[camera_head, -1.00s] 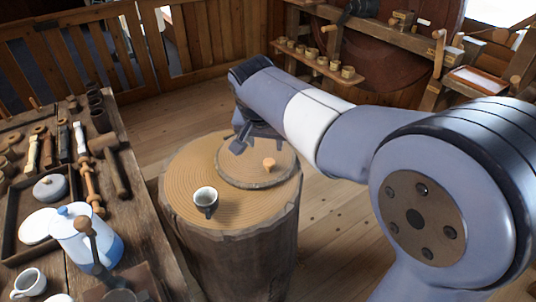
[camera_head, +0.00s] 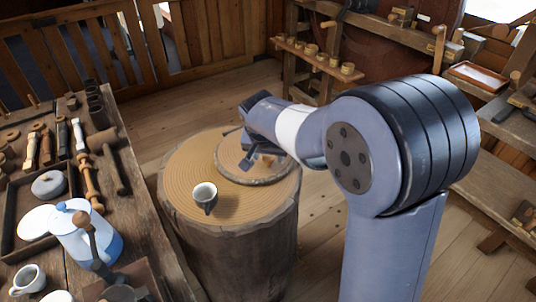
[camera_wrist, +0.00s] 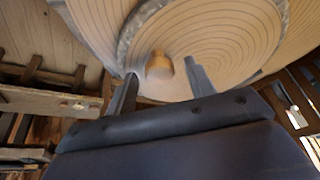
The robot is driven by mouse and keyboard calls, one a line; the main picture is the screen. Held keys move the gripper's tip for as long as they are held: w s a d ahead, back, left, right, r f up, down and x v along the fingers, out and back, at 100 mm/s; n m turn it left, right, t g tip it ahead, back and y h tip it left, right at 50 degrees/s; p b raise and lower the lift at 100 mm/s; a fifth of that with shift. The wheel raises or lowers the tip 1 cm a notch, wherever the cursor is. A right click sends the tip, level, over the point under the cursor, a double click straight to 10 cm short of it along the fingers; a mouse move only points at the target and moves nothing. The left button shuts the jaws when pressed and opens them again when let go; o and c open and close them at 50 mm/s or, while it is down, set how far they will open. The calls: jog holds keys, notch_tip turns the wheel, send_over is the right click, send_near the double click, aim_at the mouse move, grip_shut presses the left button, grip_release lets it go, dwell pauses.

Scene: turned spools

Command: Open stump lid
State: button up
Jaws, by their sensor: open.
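The wooden stump (camera_head: 225,228) stands on the floor with a ringed top. Its round lid (camera_head: 230,164), with a bark edge, lies flat on the far right part of the top; the lid also fills the upper part of the wrist view (camera_wrist: 230,35). A small wooden knob (camera_wrist: 159,65) stands on the lid; my gripper hides it in the head view. My gripper (camera_head: 258,161) is just above the lid. In the wrist view its two fingers (camera_wrist: 160,85) are apart, with the knob seen between and just beyond the tips. I cannot tell whether they touch it.
A workbench (camera_head: 150,225) at left holds a blue-and-white pitcher (camera_head: 85,235), tools and a tray. A shelf (camera_head: 320,62) with wooden pots is behind. Floor left of the stump is clear.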

jog(key=shift+c, duration=0.4)
grip_shut()
